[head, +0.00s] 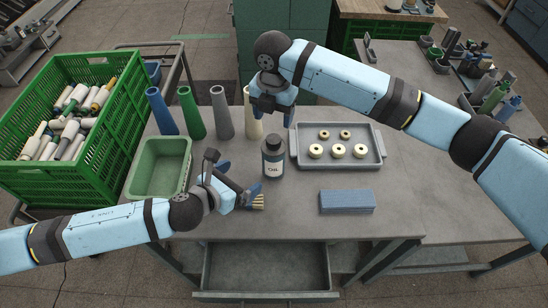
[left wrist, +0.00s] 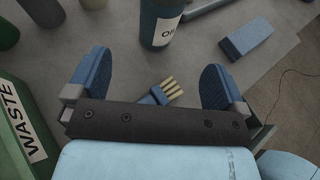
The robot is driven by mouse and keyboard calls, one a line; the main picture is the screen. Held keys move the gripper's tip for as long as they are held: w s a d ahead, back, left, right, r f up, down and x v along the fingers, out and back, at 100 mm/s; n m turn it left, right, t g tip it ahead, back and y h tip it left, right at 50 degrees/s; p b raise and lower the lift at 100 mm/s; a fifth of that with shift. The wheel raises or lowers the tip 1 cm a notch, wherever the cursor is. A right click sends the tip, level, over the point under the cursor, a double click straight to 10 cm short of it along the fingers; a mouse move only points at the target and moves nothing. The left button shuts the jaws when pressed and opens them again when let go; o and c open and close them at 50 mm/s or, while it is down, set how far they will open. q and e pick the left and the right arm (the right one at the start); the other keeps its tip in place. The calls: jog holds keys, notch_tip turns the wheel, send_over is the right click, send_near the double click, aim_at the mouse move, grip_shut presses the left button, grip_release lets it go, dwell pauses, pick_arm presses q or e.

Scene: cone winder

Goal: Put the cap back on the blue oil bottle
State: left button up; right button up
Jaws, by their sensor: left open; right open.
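The oil bottle (head: 272,160), dark blue with a pale "OIL" label, stands upright on the table. Its top is black; I cannot tell whether that is the cap, and no separate cap shows. The bottle is also at the top of the left wrist view (left wrist: 160,22), its top cut off. My left gripper (head: 241,181) is open and low over the table, left of the bottle. In the left wrist view a brush (left wrist: 162,91) with pale bristles lies between its open fingers (left wrist: 153,86). My right gripper (head: 271,112) is open, pointing down above and behind the bottle.
A grey tray (head: 376,158) with several cream rings lies right of the bottle, a blue block (head: 347,201) in front of it. A green waste bin (head: 160,190) stands left. Several cones (head: 190,112) line the back. An open drawer (head: 265,268) hangs below the front edge.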

aim_at(266, 162)
jog(key=shift+s, duration=0.1)
pick_arm(q)
jog(key=x, duration=1.3)
jog(key=shift+w+d+f, duration=0.1)
jog(key=shift+w+d, duration=0.15)
jog(key=shift+w, duration=0.05)
jog(key=shift+c, duration=0.4)
